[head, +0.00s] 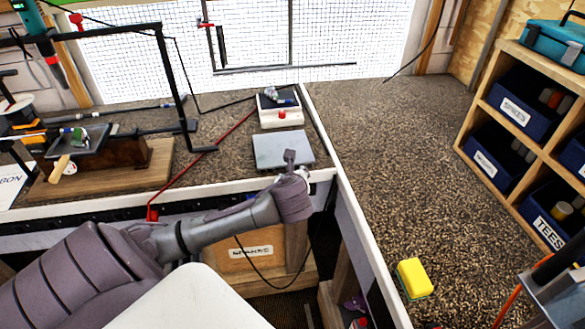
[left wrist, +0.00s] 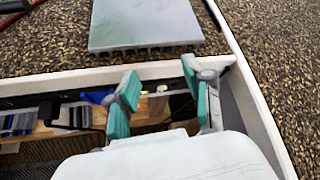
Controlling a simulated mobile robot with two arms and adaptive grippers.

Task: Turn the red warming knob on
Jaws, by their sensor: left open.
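A small white appliance (head: 279,108) stands on the bench near the back, with items lying on its top. A small red knob (head: 282,115) is on its front. Its pointer direction is too small to tell. My left gripper (head: 291,165) is at the bench's front edge, nearer than the appliance and apart from it. In the left wrist view the left gripper (left wrist: 164,98) has its two teal-padded fingers spread with nothing between them. The knob is outside that view. My right gripper is not in view.
A flat grey plate (head: 283,149) lies between my left gripper and the appliance; it also shows in the left wrist view (left wrist: 145,22). A red cable runs left of it. A black frame (head: 160,90) stands left. A yellow block (head: 414,278) lies on the right surface.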

